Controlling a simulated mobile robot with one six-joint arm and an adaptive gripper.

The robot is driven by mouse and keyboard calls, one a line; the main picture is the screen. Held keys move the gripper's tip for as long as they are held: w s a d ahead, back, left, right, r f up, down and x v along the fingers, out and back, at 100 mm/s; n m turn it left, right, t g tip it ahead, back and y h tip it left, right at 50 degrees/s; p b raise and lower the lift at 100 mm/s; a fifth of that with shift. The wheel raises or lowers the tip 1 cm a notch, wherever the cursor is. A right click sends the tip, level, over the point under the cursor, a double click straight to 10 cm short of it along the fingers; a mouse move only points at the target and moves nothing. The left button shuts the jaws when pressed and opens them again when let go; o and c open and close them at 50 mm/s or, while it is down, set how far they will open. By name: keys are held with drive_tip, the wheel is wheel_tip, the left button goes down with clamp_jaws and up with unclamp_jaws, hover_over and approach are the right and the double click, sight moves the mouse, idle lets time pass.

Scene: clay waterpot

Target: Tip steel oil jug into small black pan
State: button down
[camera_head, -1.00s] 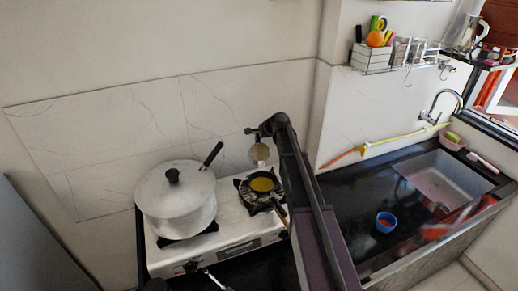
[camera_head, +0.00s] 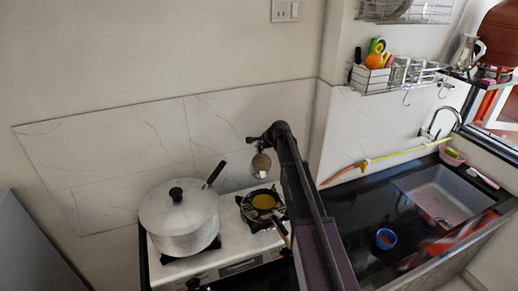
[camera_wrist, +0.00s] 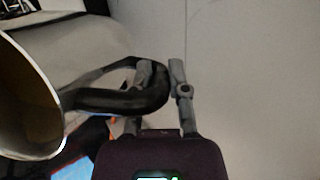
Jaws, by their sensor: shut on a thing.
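The steel oil jug (camera_head: 261,163) hangs in the air above the right burner, small in the head view. In the wrist view the jug (camera_wrist: 55,95) lies at the left, its round mouth and brownish inside showing. My gripper (camera_head: 254,139) is shut on its curved black handle (camera_wrist: 115,100); in the wrist view the gripper fingers (camera_wrist: 163,85) close around the handle's end. The small black pan (camera_head: 274,211) sits on the right burner below the jug, with a yellow layer inside. No falling stream is visible. The jug's exact tilt is hard to tell.
A large lidded pot (camera_head: 178,230) stands on the left burner of the white stove (camera_head: 230,250), its long dark handle reaching toward the jug. The tiled wall (camera_head: 150,130) is behind. A blue cup (camera_head: 385,239) stands on the dark counter near the sink (camera_head: 440,198).

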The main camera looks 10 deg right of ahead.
drive_tip(key=shift+w+r, duration=0.1)
drive_tip(key=shift+w+r+g+p, duration=0.1)
drive_tip(key=shift+w+g+p, duration=0.05)
drive_tip(key=shift+g+p, duration=0.45)
drive_tip(key=shift+w+m+g+p, duration=0.1)
drive_tip(key=shift+m+g+p, duration=0.2)
drive_tip(key=shift+g+p, duration=0.15)
drive_tip(key=shift+g, duration=0.35)
drive_tip(key=shift+f+g, duration=0.65)
drive_tip(key=shift+g, duration=0.15)
drive_tip(key=shift+m, duration=0.3)
drive_tip(key=shift+f+g, duration=0.15)
drive_tip(key=shift+g, duration=0.15)
